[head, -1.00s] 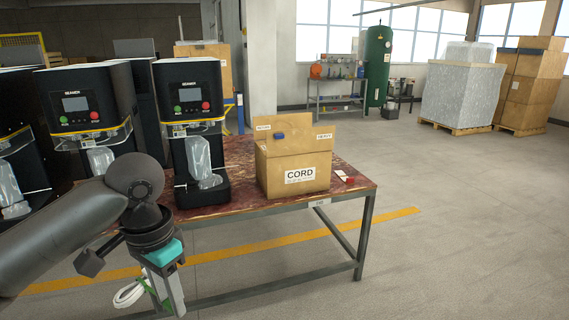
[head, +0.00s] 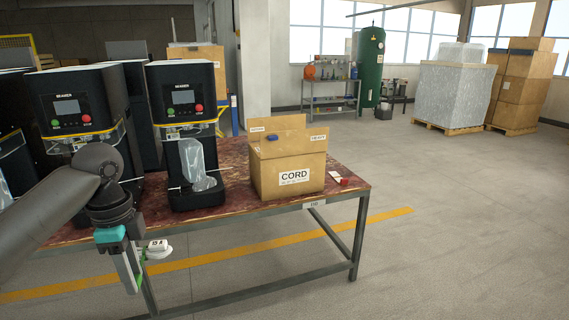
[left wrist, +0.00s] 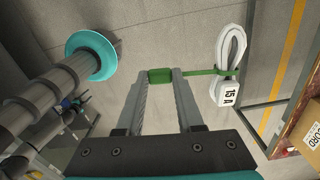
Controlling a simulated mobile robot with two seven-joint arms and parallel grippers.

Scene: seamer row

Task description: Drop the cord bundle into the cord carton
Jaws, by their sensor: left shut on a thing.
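The cord bundle (left wrist: 230,58) is a white looped cord with a green tie and a "15 A" tag. My left gripper (left wrist: 174,76) is shut on the green tie, and the white loop hangs to one side of the fingers. In the head view the left gripper (head: 130,275) is in front of the table's front edge, with the cord bundle (head: 157,249) beside it. The cord carton (head: 288,170) stands on the table, to the right of and beyond the gripper. Its back flaps stand up; its inside is hidden. A corner of it shows in the left wrist view (left wrist: 310,135). My right gripper is out of view.
The table (head: 225,211) has a worn red-brown top. Black seamer machines (head: 185,130) stand left of the carton. A small red item (head: 344,181) and a white card lie by the carton's right side. The floor right of the table is open.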

